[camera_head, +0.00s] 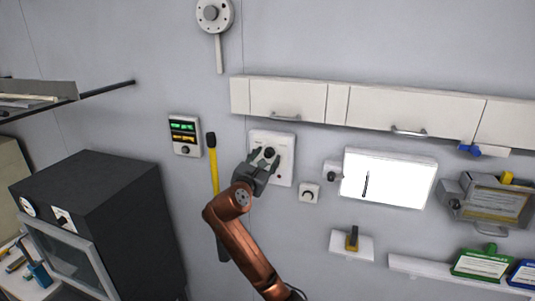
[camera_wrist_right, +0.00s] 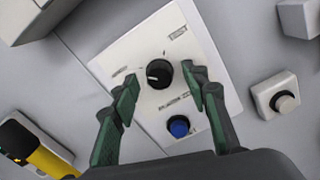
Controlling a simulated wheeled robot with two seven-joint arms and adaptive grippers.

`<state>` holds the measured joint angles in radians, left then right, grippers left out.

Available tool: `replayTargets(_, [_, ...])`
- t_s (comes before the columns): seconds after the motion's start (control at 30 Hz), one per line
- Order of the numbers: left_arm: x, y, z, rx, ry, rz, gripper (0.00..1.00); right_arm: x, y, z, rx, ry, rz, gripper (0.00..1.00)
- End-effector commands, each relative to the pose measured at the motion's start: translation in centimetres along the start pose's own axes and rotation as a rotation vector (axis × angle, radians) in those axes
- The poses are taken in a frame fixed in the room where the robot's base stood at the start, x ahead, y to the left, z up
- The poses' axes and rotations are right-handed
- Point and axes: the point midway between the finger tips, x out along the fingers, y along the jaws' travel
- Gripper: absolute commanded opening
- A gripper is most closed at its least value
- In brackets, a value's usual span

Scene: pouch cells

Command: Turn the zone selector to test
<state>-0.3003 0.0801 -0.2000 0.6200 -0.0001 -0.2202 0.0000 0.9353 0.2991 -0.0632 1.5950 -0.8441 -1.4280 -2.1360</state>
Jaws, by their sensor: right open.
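The zone selector is a black round knob with a light pointer line (camera_wrist_right: 159,73) on a white wall plate (camera_wrist_right: 198,48). The plate (camera_head: 286,171) also shows in the head view, partly behind my right gripper. My right gripper (camera_head: 268,160) is at the plate. In the right wrist view its open fingers (camera_wrist_right: 160,88) stand on either side of the knob's lower part, with gaps; whether they touch it I cannot tell. A blue button (camera_wrist_right: 178,126) sits below the knob on the plate. My left gripper is out of view.
A small wall box with a round knob (camera_head: 309,193) is right of the plate. A yellow-handled tool (camera_head: 213,168) hangs to the left, beside a lit display panel (camera_head: 184,136). Cabinets (camera_head: 288,101) are above. A dark oven-like box (camera_head: 105,205) stands lower left.

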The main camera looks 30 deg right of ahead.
Motion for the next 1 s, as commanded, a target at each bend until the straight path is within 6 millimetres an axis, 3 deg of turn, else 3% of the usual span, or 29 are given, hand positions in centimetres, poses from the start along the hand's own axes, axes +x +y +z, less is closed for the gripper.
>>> replayTargets(0.4, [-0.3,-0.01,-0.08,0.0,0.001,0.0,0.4,1.08,-0.03,-0.07,0.0,0.001,0.001,0.42])
replayTargets(1.0, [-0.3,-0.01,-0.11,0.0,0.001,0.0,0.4,1.02,0.04,-0.06,0.001,0.001,0.001,0.0])
